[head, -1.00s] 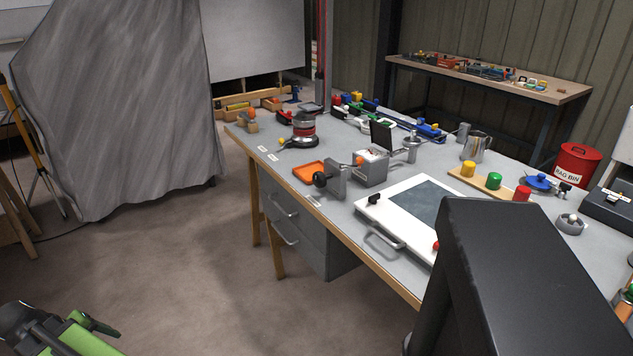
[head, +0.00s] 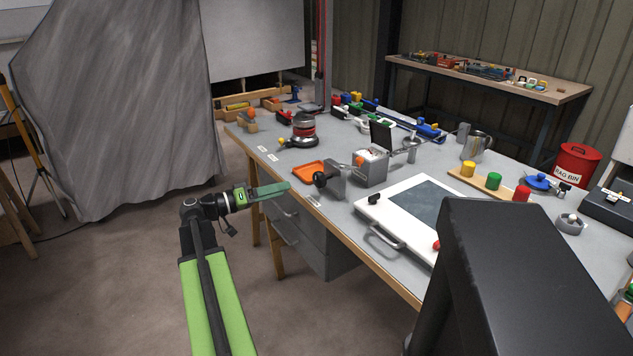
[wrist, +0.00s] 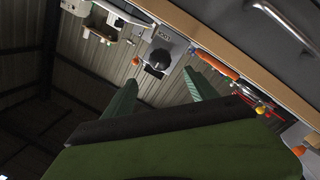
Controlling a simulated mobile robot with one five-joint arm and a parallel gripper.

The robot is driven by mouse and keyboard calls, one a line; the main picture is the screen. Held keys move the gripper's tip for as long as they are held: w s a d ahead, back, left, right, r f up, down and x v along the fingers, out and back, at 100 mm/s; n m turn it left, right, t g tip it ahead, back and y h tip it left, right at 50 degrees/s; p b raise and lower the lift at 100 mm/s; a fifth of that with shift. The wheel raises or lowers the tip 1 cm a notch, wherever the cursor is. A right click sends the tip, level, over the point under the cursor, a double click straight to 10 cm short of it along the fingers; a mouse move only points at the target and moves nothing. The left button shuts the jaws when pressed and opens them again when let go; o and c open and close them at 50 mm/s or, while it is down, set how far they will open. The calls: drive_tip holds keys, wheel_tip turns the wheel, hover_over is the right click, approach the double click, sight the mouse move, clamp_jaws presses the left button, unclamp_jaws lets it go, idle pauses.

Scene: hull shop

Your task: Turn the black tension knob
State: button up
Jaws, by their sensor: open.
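The black tension knob (head: 320,180) is on the near face of a grey upright bracket (head: 336,180) at the bench's front edge. In the wrist view the round black knob (wrist: 155,60) shows beyond my fingertips, roughly between their lines. My gripper (head: 288,187) has come in from the left in the head view, just left of the knob and apart from it. In the wrist view my gripper (wrist: 163,80) has its two green fingers spread with nothing between them. The head view shows the fingers from the side, so their gap is hidden there.
Drawer handles (head: 285,236) stick out below the bench edge.

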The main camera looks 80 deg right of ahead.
sight(315, 180)
drive_tip(key=x, duration=1.3)
drive_tip(key=shift+s, duration=0.1)
drive_tip(key=shift+f, duration=0.1)
drive_tip(key=c, duration=1.3)
drive_tip(key=shift+f+n+b, duration=0.1)
drive_tip(key=shift+n+b, duration=0.2)
drive_tip(key=shift+n, duration=0.3)
drive_tip(key=shift+c, duration=0.2)
drive_tip(key=shift+n, duration=0.7)
drive_tip(key=o, duration=1.3)
drive_tip(key=shift+o, duration=0.2)
